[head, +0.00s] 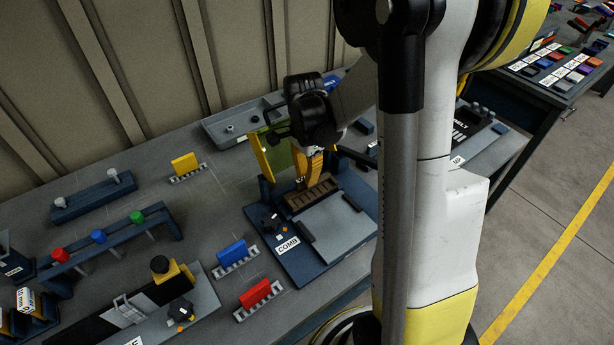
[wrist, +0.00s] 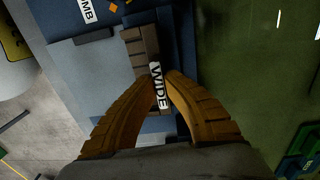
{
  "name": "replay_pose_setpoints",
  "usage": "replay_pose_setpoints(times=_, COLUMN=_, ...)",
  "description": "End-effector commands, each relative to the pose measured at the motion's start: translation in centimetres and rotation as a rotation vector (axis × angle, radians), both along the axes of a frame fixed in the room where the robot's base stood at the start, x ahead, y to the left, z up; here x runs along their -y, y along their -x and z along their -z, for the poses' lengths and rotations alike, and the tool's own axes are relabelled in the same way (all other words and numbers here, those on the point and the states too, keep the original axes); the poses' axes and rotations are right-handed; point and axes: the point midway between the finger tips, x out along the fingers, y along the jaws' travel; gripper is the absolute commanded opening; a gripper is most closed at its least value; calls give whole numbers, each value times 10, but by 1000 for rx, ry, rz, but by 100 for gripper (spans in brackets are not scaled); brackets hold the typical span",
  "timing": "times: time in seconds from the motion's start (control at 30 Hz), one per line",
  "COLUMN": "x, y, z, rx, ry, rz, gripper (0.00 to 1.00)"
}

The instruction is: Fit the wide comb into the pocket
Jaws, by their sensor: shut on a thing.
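The wide comb (head: 312,193) is a brown toothed bar at the back edge of the light grey plate (head: 335,224) on the blue COMB fixture (head: 288,262). In the wrist view the comb (wrist: 141,52) runs up from between the fingers, with a white WIDE label (wrist: 159,86) beside the fingertips. My gripper (head: 307,172) is shut on the comb from above; its yellow-brown fingers also meet at it in the wrist view (wrist: 166,92). The pocket is hidden by the comb and fingers. I cannot tell whether the comb is seated or just above it.
Dark stops (head: 306,229) stand at the plate's edges. Blue (head: 232,253) and red (head: 258,293) blocks in grey holders lie to the left. A grey tray (head: 226,123) is at the back.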

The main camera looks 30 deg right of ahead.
Motion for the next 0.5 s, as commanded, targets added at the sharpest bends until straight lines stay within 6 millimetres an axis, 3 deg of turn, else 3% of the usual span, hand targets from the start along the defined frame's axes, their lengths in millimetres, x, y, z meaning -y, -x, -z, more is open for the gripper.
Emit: replay_pose_setpoints(times=0.5, x=0, y=0, z=4, rx=0, ry=0, rz=0, gripper=0)
